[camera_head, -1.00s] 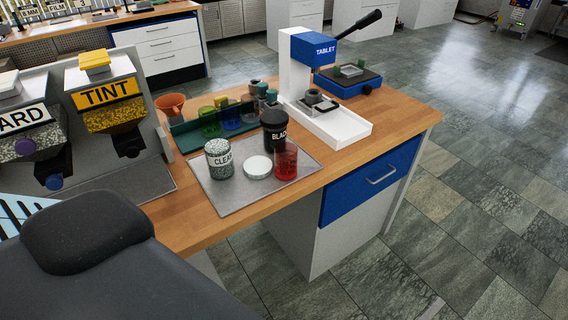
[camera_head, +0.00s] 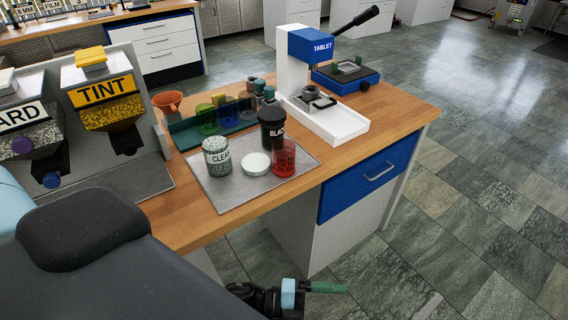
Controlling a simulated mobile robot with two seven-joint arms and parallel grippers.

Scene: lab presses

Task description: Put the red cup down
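The red cup (camera_head: 284,160) is translucent and stands upright on the grey tray (camera_head: 232,198), near its right edge. Nothing of mine touches it. My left gripper (camera_head: 318,287) shows at the bottom edge, partly cut off, in front of and well below the tabletop. A light blue block and a green part pointing right are visible on it. I cannot tell whether it is open or shut. My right gripper is not in view.
A black jar (camera_head: 272,122), a CLEAR jar (camera_head: 217,162) and a white lid (camera_head: 256,164) crowd the cup's left and back. Green and blue cups sit behind. The tablet press (camera_head: 322,50) stands right. The wooden tabletop (camera_head: 385,125) has free room at right.

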